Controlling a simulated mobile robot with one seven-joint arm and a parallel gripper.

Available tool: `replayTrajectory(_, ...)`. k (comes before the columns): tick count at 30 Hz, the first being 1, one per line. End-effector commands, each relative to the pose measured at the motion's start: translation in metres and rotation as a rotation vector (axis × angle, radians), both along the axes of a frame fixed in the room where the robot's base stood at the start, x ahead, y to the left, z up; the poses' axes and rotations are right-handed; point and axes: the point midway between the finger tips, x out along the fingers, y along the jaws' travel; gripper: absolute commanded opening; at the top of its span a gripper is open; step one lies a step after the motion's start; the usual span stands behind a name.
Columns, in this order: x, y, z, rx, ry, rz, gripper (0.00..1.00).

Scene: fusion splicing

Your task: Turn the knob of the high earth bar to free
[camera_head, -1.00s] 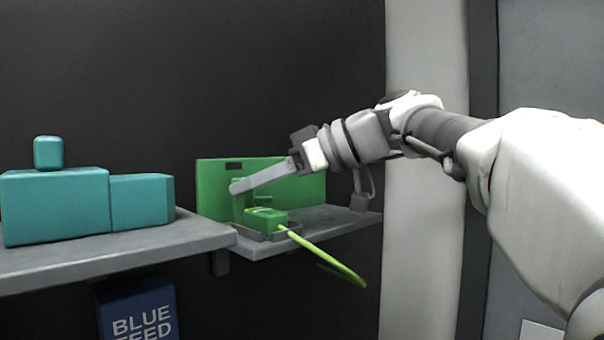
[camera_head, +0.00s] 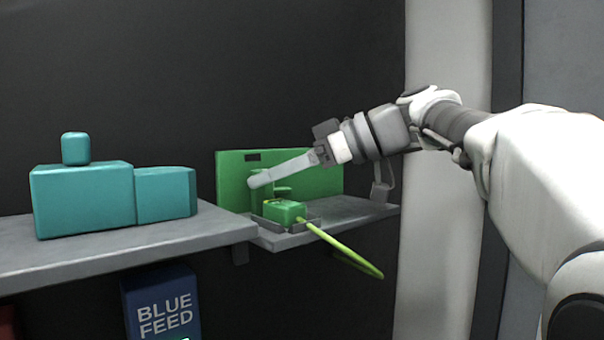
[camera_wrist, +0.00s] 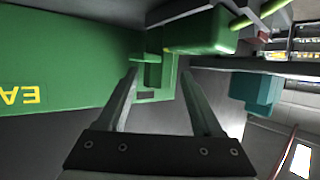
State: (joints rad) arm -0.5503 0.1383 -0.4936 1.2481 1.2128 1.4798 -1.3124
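The high earth bar is a green panel (camera_head: 325,174) with a green block (camera_head: 285,211) in front of it, on a grey shelf. The panel (camera_wrist: 50,70) also shows in the wrist view, with yellow letters "EA" upside down. A small green upright part (camera_wrist: 153,76), perhaps the knob, stands between my fingertips in the wrist view. My gripper (camera_head: 260,180) reaches in from the right, its fingers in front of the panel and just above the block. In the wrist view my gripper (camera_wrist: 158,72) has its fingers apart. I cannot tell whether they touch the green part. The knob's setting is not readable.
A yellow-green cable (camera_head: 340,246) runs from the block over the edge of the grey shelf (camera_head: 350,209). Teal blocks (camera_head: 82,200) stand on the shelf at left. A dark blue "BLUE FEED" box (camera_head: 163,303) is below. A dark wall stands behind.

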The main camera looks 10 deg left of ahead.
Motion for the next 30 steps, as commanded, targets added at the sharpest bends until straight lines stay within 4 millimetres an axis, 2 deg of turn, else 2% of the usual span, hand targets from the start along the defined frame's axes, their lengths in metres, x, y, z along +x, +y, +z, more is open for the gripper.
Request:
replayTrajectory(20,0.0005,0.0001,0.0006,0.004,-0.006,-0.025,0.74)
replayTrajectory(30,-0.0059,0.0020,-0.0008,0.005,-0.006,-0.216,0.74)
